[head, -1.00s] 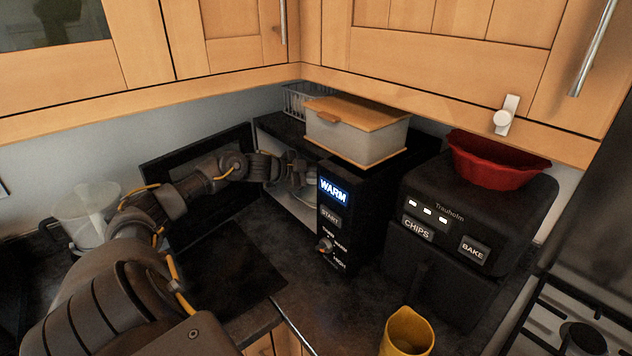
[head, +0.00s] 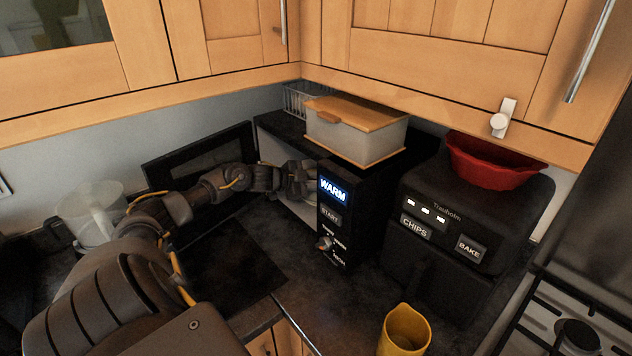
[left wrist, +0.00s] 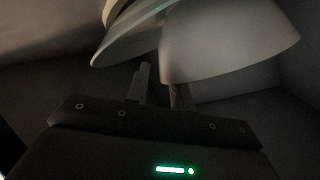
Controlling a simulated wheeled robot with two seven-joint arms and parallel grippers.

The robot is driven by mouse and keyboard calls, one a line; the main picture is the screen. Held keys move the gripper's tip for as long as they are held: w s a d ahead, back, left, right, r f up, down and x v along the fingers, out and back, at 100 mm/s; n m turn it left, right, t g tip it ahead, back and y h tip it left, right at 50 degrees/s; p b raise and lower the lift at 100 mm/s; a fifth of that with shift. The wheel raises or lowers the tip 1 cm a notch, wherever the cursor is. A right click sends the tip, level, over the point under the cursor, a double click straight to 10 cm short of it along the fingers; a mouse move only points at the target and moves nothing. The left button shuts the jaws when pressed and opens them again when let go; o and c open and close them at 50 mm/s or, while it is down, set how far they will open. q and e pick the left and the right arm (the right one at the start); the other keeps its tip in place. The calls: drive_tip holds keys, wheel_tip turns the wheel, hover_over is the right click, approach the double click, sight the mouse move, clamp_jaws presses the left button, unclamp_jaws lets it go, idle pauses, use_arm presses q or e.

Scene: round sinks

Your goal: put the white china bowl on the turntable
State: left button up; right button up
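My left arm reaches into the open microwave, and its gripper (head: 306,178) is at the opening, too small and dark there to read. In the left wrist view a white bowl-like shape (left wrist: 225,42) is close ahead at upper right. Its edge hides the tip of one finger of my left gripper (left wrist: 160,82). The other finger stands left of that edge, with a small gap between the fingers. I cannot tell whether they grip the bowl. A second pale, rimmed shape (left wrist: 128,38) is at upper left, cut off by the frame. The turntable cannot be made out. My right gripper is out of view.
The microwave (head: 340,215) has its door (head: 180,168) swung open to the left. A lidded box (head: 355,140) sits on top. An air fryer (head: 450,225) with a red bowl (head: 495,162) stands at right, a yellow mug (head: 405,330) in front and a clear jug (head: 90,215) at left.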

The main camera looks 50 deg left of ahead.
use_arm(q)
drive_tip(key=shift+r, duration=0.2)
drive_tip(key=shift+s+a+f, duration=0.1)
drive_tip(key=shift+s, duration=0.1)
drive_tip(key=v, duration=1.1)
drive_tip(key=shift+s+r, duration=0.25)
drive_tip(key=shift+s, duration=0.05)
drive_tip(key=shift+a, duration=0.1)
idle(0.3)
